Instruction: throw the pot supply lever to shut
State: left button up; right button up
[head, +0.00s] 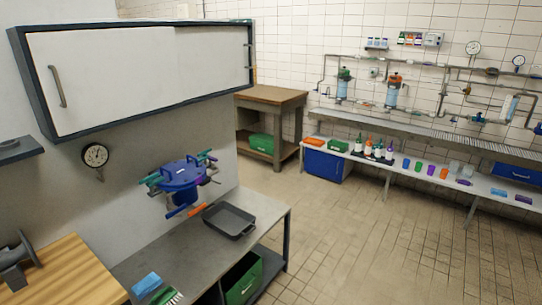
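A blue round pot-like fitting (182,175) is mounted in front of the grey wall panel, above the metal bench. Several coloured parts stick out around it: a teal one (149,181) at the left, another at the upper right, and an orange one (198,210) at the lower right. I cannot tell which of them is the pot supply lever, or how it is set. Neither of my grippers is in view.
A metal bench (265,221) below the fitting holds a dark tray (229,220). A white sliding-door cabinet (130,75) overhangs from above. A gauge (95,155) is on the wall at left. A wooden table (271,96) stands behind. The tiled floor at right is clear.

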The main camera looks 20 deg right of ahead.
aim_at(211, 158)
jog(key=z, duration=0.3)
jog(key=i+l+z, duration=0.35)
jog(key=i, duration=0.65)
jog(key=i+z, duration=0.35)
jog(key=i, duration=0.65)
